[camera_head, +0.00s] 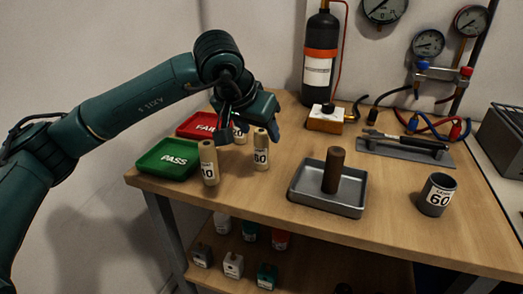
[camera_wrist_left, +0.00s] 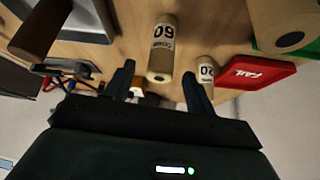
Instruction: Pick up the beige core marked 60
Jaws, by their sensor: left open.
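The beige core marked 60 (camera_head: 261,154) stands upright on the wooden table; its label is small in the head view. In the left wrist view this core (camera_wrist_left: 161,62) shows its 60 upside down, between the finger lines. My left gripper (camera_head: 250,134) is open and empty, just behind and above the core in the head view; it also shows in the wrist view (camera_wrist_left: 158,72). I cannot tell whether a finger touches the core. Another beige core (camera_head: 209,164) stands front left. A beige core marked 20 (camera_wrist_left: 206,70) stands close by. My right gripper is out of view.
Green PASS tray (camera_head: 166,158) and red FAIL tray (camera_head: 192,125) lie left. A grey metal tray (camera_head: 328,207) holds a brown core (camera_head: 334,170). A dark cup marked 60 (camera_head: 436,196) stands right. A black cylinder (camera_head: 320,55) and hoses stand behind.

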